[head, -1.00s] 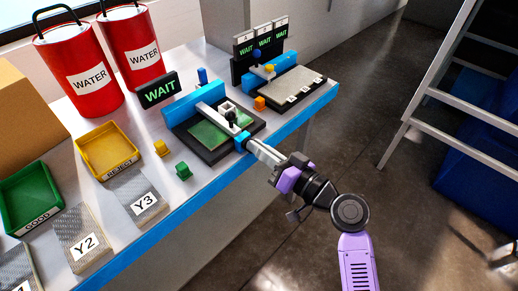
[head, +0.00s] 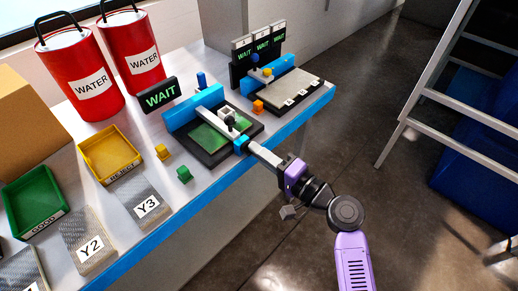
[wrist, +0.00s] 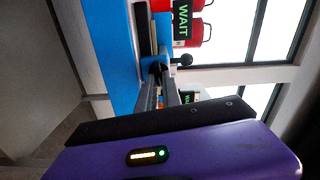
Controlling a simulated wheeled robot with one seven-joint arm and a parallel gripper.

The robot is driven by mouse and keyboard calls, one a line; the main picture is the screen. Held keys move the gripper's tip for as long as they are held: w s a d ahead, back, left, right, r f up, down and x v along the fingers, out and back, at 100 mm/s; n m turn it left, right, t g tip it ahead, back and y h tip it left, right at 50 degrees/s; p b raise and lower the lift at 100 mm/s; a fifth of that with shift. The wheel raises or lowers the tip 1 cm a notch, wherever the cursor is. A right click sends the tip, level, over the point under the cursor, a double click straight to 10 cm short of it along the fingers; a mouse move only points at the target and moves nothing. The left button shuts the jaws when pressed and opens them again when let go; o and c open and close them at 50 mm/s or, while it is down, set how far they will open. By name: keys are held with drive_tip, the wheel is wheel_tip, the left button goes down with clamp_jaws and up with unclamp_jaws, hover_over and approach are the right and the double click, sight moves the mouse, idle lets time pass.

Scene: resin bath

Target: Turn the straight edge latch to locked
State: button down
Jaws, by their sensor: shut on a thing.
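The straight edge (head: 213,118) is a pale bar lying across a dark fixture with a green bed (head: 207,137). It has a blue block (head: 241,143) at its front end and a small black-knobbed part (head: 231,122) near that end. My gripper (head: 252,149) reaches in from the front right, its fingertips at the blue block. In the wrist view, the fingers (wrist: 160,78) are shut at a small dark part, taken as the latch, beside a black ball knob (wrist: 185,60). The fingers hide most of the latch, so its exact angle is unclear.
A second fixture (head: 292,86) stands at the right end of the bench, with WAIT signs behind it. Yellow, green and orange small blocks, a yellow tray (head: 85,160) and a green tray (head: 12,205) lie around. Floor in front of the bench is open; a ladder (head: 420,100) stands right.

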drive_tip(key=shift+d+f+m+p, duration=0.1)
drive_tip(key=shift+m+p, duration=0.2)
drive_tip(key=shift+m, duration=0.6)
drive_tip(key=c, duration=1.5)
unclamp_jaws()
drive_tip(key=v, duration=0.7)
drive_tip(key=shift+s+d, duration=0.25)
drive_tip(key=shift+d, duration=0.05)
drive_tip(key=shift+w, duration=0.1)
